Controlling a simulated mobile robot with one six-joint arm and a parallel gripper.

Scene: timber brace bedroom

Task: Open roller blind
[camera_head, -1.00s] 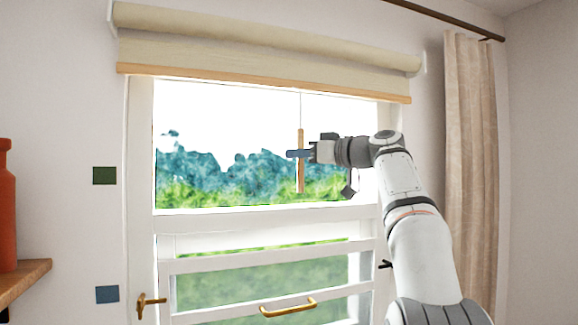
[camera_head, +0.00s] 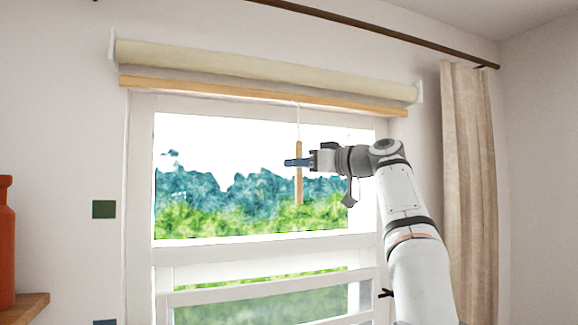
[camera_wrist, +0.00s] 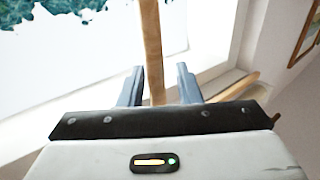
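The roller blind (camera_head: 265,70) is a cream roll above the window, wound up almost fully. Its wooden bottom bar (camera_head: 262,96) sits just below the roll. A wooden pull rod (camera_head: 299,185) hangs upright on a thin cord below the bar, in front of the glass. My gripper (camera_head: 292,162) is at the rod's upper half, one blue finger crossing in front of it. In the wrist view, the rod (camera_wrist: 153,45) passes between my gripper's two blue fingers (camera_wrist: 158,70). The fingers stand apart, with a clear gap on the rod's right side, so my gripper is open.
The white window frame (camera_head: 140,180) surrounds the glass, with a rail across below. A beige curtain (camera_head: 468,180) hangs at the right from a dark rod (camera_head: 400,34). An orange vase (camera_head: 6,245) stands on a wooden shelf (camera_head: 22,308) at the left.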

